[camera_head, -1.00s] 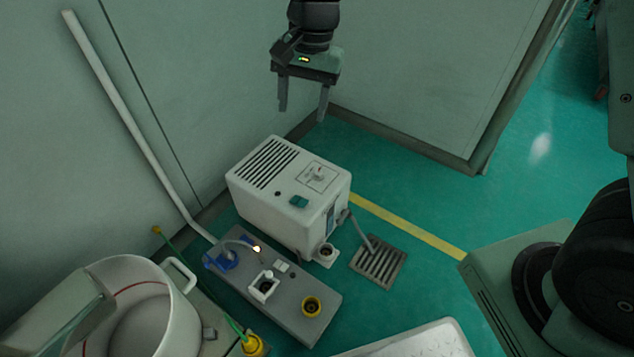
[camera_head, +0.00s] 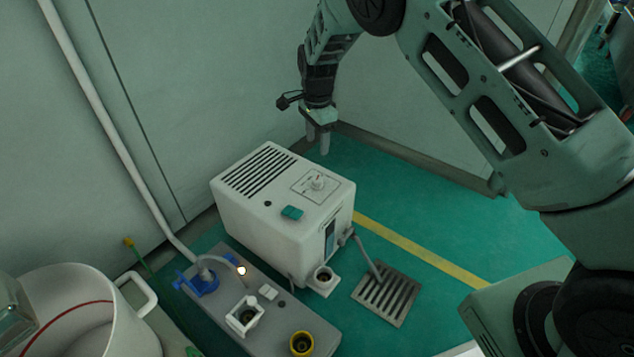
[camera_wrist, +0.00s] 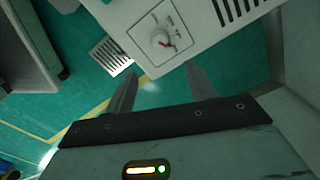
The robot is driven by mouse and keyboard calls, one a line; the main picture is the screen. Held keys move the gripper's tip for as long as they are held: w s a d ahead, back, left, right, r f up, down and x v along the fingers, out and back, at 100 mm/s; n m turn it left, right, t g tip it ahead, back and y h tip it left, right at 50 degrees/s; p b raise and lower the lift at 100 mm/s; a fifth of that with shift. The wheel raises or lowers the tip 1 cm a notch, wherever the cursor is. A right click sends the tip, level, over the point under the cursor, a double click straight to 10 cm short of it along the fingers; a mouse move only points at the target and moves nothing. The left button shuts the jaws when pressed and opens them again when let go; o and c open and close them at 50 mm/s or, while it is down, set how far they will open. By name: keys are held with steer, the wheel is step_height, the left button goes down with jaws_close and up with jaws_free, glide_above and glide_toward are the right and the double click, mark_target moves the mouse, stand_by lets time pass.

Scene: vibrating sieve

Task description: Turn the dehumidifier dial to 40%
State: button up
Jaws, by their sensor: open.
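The dehumidifier (camera_head: 262,235) is a white box on the green floor with a slotted vent on its top. Its dial (camera_head: 317,184) is a small pale knob on a square marked panel on top, at the back right. In the wrist view the dial (camera_wrist: 160,40) has a red pointer mark; its scale is too small to read. My gripper (camera_head: 317,147) is open and empty, pointing down behind the dehumidifier, apart from the dial. In the wrist view the fingers of my gripper (camera_wrist: 162,84) lie below the dial panel, with the dial ahead between them.
A teal switch (camera_head: 292,213) sits on the dehumidifier's top. A grey base with sockets (camera_head: 270,318), a large white pot (camera_head: 95,335) and a floor grate (camera_head: 387,293) stand in front. Walls (camera_head: 200,90) close in behind and left.

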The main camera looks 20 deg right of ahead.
mark_target(317, 179)
step_height(317, 179, down, 14)
steer(key=b, duration=0.5)
steer(key=shift+f+b, duration=0.15)
steer(key=shift+b, duration=0.15)
steer(key=c, duration=1)
